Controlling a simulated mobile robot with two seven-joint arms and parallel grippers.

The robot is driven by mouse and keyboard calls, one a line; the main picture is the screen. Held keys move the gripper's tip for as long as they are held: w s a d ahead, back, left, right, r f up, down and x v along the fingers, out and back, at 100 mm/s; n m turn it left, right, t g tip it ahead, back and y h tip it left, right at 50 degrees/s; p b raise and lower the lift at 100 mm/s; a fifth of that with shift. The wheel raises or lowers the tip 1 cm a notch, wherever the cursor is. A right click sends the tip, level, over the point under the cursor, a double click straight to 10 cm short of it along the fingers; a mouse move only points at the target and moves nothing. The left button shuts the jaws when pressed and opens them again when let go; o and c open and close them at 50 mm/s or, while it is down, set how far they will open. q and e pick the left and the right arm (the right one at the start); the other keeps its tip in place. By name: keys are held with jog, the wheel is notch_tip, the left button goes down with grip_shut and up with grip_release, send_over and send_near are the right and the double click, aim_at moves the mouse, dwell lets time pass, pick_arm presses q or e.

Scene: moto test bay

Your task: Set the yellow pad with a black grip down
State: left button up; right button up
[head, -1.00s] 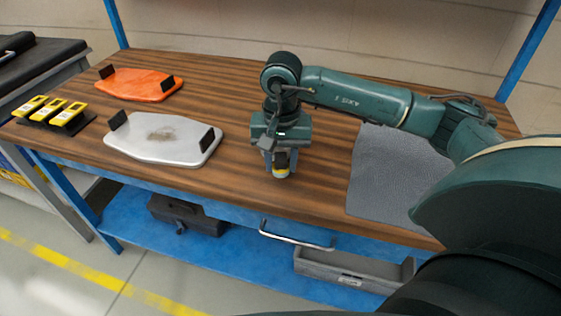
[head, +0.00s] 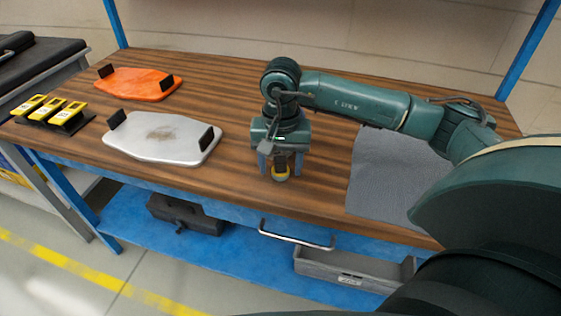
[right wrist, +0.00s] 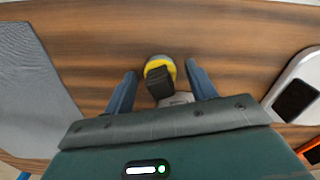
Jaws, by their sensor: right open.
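The yellow pad with a black grip (head: 280,177) stands on the wooden bench top near its front edge, below my right gripper. In the right wrist view the pad (right wrist: 158,66) shows its yellow rim and its black grip (right wrist: 160,83) between the fingers. My right gripper (head: 279,166) points down over it. Its fingers (right wrist: 161,76) are spread apart, with a gap on each side of the grip. My left gripper is in neither view.
A silver panel (head: 160,150) and an orange panel (head: 138,90) with black blocks lie left on the bench (head: 225,80). Several yellow devices (head: 52,109) sit at the far left. A grey mat (head: 385,180) lies to the right. Wood around the pad is clear.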

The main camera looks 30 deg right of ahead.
aim_at(281, 159)
jog(key=shift+r, duration=0.4)
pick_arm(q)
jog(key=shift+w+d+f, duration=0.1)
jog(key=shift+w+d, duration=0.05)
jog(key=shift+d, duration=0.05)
pick_arm(e)
notch_tip(281, 159, up, 12)
jog(key=shift+f, duration=0.25)
